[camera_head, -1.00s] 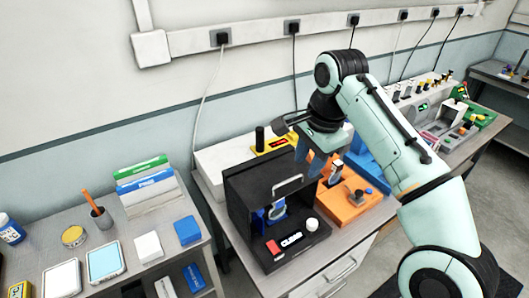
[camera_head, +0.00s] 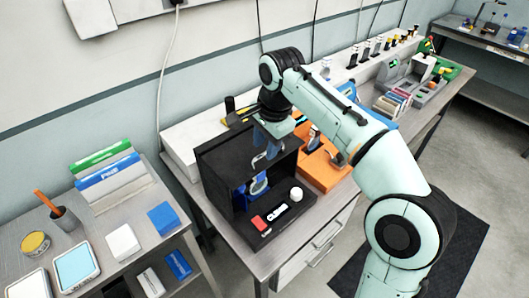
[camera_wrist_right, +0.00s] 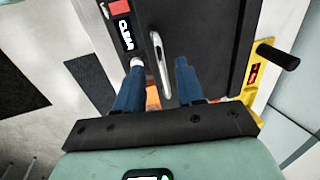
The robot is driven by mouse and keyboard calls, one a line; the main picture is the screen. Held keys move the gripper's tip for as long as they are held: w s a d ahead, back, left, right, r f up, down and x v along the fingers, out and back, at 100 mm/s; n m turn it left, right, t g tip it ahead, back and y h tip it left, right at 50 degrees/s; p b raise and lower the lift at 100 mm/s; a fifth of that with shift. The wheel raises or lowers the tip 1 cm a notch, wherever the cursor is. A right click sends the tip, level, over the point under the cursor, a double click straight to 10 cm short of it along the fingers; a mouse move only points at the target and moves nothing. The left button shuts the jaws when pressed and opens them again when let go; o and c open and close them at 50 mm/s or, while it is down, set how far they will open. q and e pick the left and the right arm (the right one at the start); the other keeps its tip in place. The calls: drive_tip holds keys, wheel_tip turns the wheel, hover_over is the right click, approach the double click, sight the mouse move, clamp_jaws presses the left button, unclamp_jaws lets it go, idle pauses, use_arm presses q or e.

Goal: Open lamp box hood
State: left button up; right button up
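The lamp box (camera_head: 218,172) is black and stands on the middle bench in the head view. Its dark hood (camera_wrist_right: 205,45) carries a pale metal handle (camera_wrist_right: 160,65). A blue item (camera_head: 259,184) shows in the opening at the front. The front ledge has a red block, a label and a white knob (camera_head: 296,193). My right gripper (camera_head: 268,146) is above the hood at the handle. In the right wrist view its two blue fingers (camera_wrist_right: 157,82) are apart, with the handle between and just beyond them; contact is not visible. My left gripper is not in view.
An orange block (camera_head: 320,170) stands right of the lamp box. A yellow fixture with a black knob (camera_wrist_right: 268,70) is behind it. The left bench holds a pen cup (camera_head: 65,222) and several small boxes. Racks stand farther right along the bench.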

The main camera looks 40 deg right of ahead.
drive_tip(key=shift+w+f, duration=0.15)
drive_tip(key=shift+f, duration=0.35)
drive_tip(key=shift+w+f, duration=0.15)
drive_tip(key=shift+f, duration=0.35)
clamp_jaws()
drive_tip(key=shift+r, duration=0.1)
